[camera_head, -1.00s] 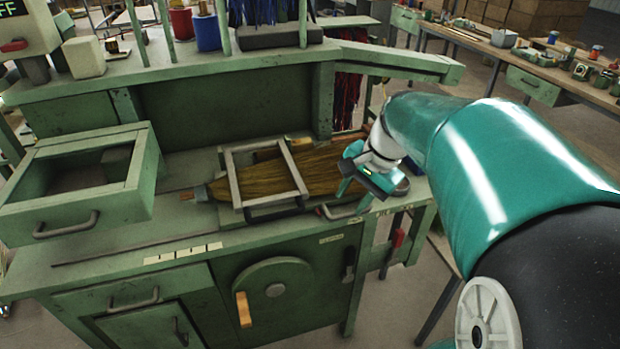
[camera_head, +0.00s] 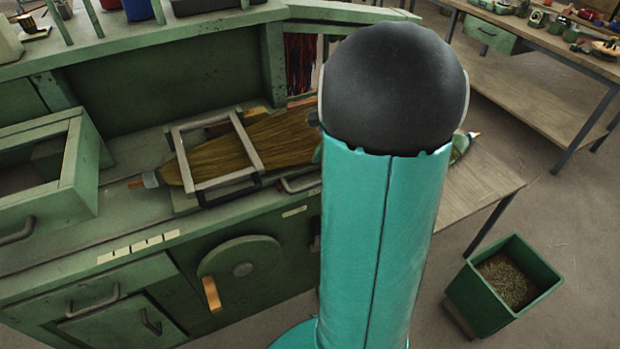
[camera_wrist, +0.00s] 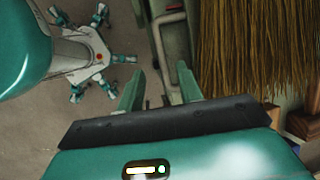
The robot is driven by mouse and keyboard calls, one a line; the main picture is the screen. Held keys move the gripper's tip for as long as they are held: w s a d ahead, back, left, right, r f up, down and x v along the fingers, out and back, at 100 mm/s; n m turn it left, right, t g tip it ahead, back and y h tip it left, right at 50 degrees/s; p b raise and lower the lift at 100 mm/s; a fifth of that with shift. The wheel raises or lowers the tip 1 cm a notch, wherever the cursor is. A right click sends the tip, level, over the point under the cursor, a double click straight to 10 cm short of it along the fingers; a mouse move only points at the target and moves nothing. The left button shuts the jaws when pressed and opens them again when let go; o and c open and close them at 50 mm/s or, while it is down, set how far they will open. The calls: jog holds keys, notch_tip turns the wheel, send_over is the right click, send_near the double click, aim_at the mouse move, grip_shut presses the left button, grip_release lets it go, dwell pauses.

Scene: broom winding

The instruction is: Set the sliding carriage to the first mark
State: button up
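The sliding carriage looks like the grey rectangular frame (camera_head: 238,136) around the broom's straw bristles (camera_head: 285,138) on the green bench. A grey loop handle (camera_head: 300,184) sits at the bench's front edge, right of the frame. Several cream labels (camera_head: 138,246) line the front edge, further left; their writing is too small to read. In the head view my arm hides my gripper. In the wrist view my gripper (camera_wrist: 160,82) has its two green fingers apart with nothing between them. A grey bar handle (camera_wrist: 158,40) shows beyond the fingers, and bristles (camera_wrist: 240,50) hang at the right.
An open green drawer box (camera_head: 45,185) stands at the bench's left. A round green disc with a wooden handle (camera_head: 240,262) is on the bench front. A green bin (camera_head: 505,285) stands on the floor at right. A side table (camera_head: 470,185) adjoins the bench's right end.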

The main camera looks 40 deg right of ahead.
aim_at(307, 185)
jog(key=x, duration=0.7)
jog(key=shift+w+a+f, duration=0.1)
jog(key=shift+w, duration=0.05)
grip_shut()
